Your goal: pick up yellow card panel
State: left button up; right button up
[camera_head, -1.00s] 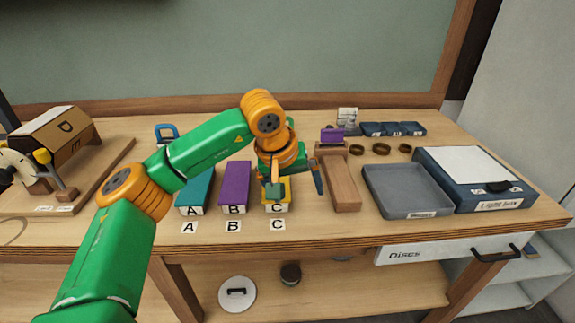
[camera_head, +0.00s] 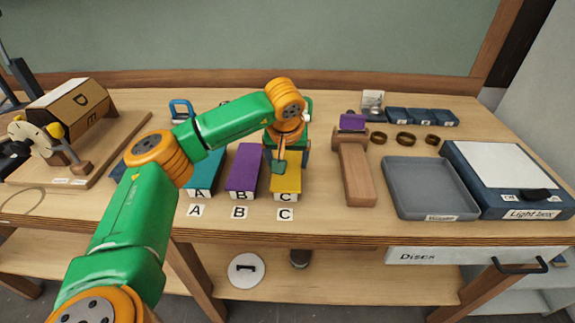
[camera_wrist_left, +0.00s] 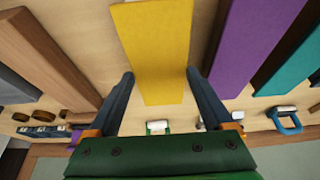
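The yellow card panel (camera_head: 287,179) lies on the workbench in the head view, its front face labelled C. It also shows in the left wrist view as a long yellow slab (camera_wrist_left: 155,45). My left gripper (camera_head: 288,154) is over the far part of the panel and partly hides it. In the left wrist view the left gripper (camera_wrist_left: 160,76) is open, one finger on each side of the panel's end, with small gaps visible. I cannot tell how high the fingertips are. My right gripper is not in view.
The purple panel B (camera_head: 244,171) lies close left of the yellow one, with the teal panel A (camera_head: 203,172) beyond it. A wooden stand (camera_head: 355,172) is to the right, then a grey tray (camera_head: 431,187) and the light box (camera_head: 505,178).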

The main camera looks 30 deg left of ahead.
pick_arm(q)
jog(key=c, duration=0.5)
jog(key=shift+o, duration=0.2)
jog(key=shift+w, duration=0.1)
